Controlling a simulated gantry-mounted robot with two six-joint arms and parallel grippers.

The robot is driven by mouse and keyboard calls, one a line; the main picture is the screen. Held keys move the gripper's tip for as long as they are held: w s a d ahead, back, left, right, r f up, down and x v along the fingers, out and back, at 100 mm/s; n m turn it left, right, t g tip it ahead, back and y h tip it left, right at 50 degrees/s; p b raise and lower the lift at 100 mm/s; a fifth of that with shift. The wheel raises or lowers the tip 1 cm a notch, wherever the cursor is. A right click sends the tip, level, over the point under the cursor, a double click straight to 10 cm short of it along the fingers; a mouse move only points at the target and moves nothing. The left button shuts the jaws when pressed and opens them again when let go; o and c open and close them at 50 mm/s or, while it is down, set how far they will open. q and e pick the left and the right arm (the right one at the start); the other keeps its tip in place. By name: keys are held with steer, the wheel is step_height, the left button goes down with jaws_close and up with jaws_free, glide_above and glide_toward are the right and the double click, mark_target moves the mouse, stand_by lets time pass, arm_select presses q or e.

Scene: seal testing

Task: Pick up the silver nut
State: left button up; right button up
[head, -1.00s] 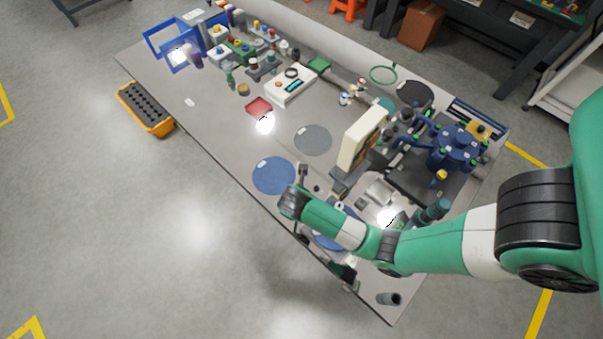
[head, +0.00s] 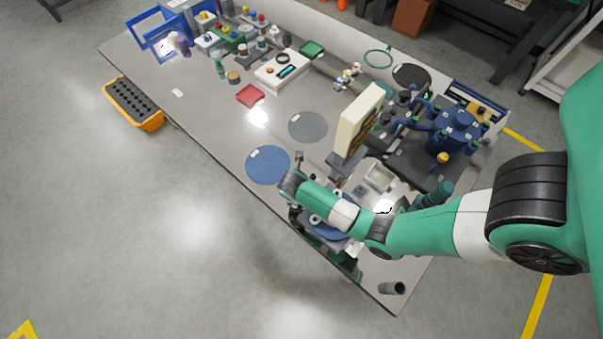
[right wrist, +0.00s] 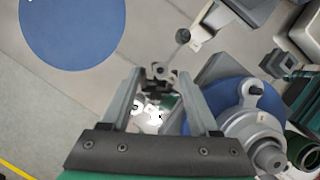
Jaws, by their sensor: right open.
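My right gripper (right wrist: 160,76) is open, with its two grey fingers apart in the right wrist view. A small grey nut-like piece with a hole (right wrist: 163,73) shows between the fingertips, with dark parts around it; I cannot tell whether it touches a finger. Small, bright, glare-washed pieces (right wrist: 152,113) show lower between the fingers; they may also be nuts. In the head view my right arm reaches in from the right over the table's near edge, and its wrist hides most of the gripper and the nut. My left gripper is not in view.
A blue round base with a grey stepped fixture (right wrist: 240,125) stands close right of the gripper. A flat blue disc (head: 267,165) and a grey disc (head: 308,127) lie beyond. A cream panel (head: 358,120) and a blue vessel (head: 457,135) stand farther right. A grey cylinder (head: 392,288) stands near the table corner.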

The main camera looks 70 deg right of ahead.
steer(key=shift+d+f, duration=0.25)
steer(key=shift+f, duration=0.4)
steer(key=shift+c, duration=0.3)
jaws_close()
steer(key=shift+r, duration=0.15)
